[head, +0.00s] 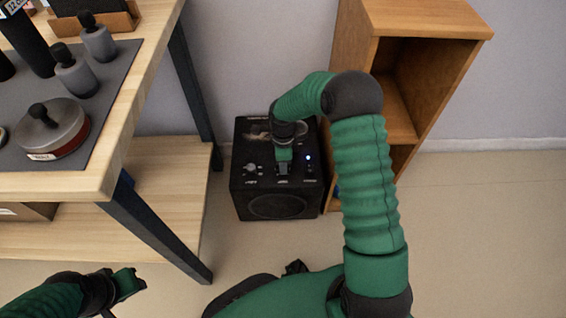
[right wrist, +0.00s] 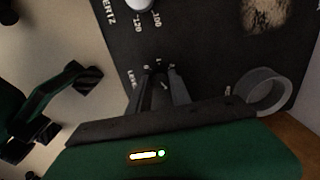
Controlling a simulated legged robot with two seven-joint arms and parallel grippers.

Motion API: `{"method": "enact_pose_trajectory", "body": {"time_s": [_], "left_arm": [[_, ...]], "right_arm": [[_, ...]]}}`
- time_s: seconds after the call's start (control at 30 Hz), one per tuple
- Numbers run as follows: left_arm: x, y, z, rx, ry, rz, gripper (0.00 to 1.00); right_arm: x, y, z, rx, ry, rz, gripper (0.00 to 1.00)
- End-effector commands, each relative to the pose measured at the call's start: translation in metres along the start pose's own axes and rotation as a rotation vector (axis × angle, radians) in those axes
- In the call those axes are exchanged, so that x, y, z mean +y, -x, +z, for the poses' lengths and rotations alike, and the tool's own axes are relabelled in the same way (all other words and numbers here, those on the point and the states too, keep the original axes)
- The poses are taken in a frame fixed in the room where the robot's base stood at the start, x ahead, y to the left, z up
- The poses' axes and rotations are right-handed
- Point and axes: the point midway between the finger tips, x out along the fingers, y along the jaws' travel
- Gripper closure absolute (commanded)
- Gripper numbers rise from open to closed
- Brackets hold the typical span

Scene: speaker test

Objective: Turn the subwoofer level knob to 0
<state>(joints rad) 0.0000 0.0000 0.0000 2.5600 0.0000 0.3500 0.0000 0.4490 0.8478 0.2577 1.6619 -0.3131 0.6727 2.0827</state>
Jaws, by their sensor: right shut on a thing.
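The black subwoofer (head: 278,207) stands on the floor between the table and the wooden shelf. My right gripper (head: 283,172) reaches down to its top panel. In the right wrist view, my right gripper's fingers (right wrist: 158,78) are shut beside the partly covered "LEVEL" lettering (right wrist: 131,79). The level knob between them is hidden, so its pointer cannot be read. A second, pale knob (head: 251,169) is left of the gripper; it also shows at the top of the right wrist view (right wrist: 139,4), by the "HERTZ" lettering. My left gripper (head: 128,284) is away at lower left, its opening unclear.
The wooden table (head: 118,165) with a dark leg (head: 160,232) is left of the subwoofer. The wooden shelf (head: 425,25) stands close on its right. A blue light (head: 309,157) glows on the panel. Floor at right is clear.

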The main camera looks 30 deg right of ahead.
Motion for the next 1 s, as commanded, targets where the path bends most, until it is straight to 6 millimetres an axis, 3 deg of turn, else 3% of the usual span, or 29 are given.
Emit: {"method": "enact_pose_trajectory", "body": {"time_s": [0.6, 1.0], "left_arm": [[0.000, 0.080, -0.019, 0.000, 0.000, 0.000, 0.64], [0.000, 0.118, -0.028, 0.000, 0.000, 0.000, 0.64]], "right_arm": [[-0.001, 0.008, 0.001, 0.000, 0.473, -0.002, 1.00], [-0.002, 0.006, 0.001, 0.000, 0.853, -0.004, 1.00]]}}
